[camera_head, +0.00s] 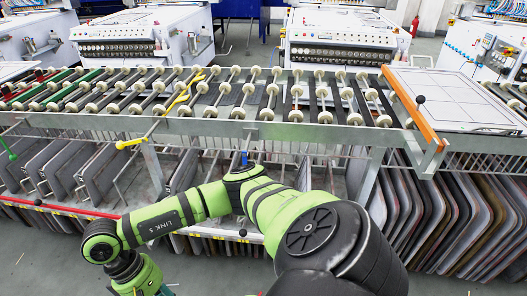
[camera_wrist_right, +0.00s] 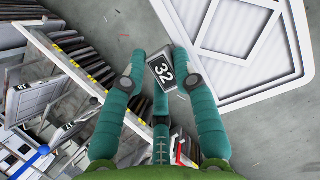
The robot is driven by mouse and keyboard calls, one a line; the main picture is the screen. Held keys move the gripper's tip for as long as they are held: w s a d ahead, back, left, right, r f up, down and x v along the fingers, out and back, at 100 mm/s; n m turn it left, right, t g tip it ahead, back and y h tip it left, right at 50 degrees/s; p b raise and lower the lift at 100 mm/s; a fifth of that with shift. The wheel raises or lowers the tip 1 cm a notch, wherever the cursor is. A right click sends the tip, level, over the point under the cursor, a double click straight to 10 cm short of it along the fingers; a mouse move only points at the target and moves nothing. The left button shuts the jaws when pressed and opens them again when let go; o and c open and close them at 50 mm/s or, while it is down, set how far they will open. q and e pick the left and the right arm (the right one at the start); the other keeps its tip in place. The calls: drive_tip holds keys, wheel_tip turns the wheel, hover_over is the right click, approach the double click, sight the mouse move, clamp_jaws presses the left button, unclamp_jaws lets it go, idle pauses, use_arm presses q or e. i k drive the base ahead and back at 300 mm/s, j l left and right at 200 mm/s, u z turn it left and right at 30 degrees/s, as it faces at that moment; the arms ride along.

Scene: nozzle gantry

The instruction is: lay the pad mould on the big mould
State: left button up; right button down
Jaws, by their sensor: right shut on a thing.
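My right gripper (camera_wrist_right: 160,62) is shut on a small dark tab marked 32 (camera_wrist_right: 162,72). The tab sits at the edge of a large white panel (camera_wrist_right: 213,100) with rounded corners and raised inner frames; I take this to be the pad mould. It is cut off by the picture's edge in the right wrist view. In the head view a broad white plate with thin lines (camera_head: 460,97) lies flat at the right end of the rack; it may be the big mould. My left gripper is out of view.
A long roller rack (camera_head: 225,130) crosses the head view, with an orange bar (camera_head: 412,108) beside the plate. Several thin panels (camera_head: 440,215) stand in slots below it. White machines (camera_head: 345,40) stand behind. Grey floor (camera_head: 40,265) shows at the lower left.

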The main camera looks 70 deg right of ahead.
sight(460, 94)
drive_tip(key=k+l+z, duration=0.45)
drive_tip(key=z, duration=0.25)
drive_tip(key=k+l+z, duration=0.1)
drive_tip(key=l+z, duration=0.25)
drive_tip(key=k+l+z, duration=0.1)
drive_tip(key=l+z, duration=0.25)
drive_tip(key=l, duration=0.15)
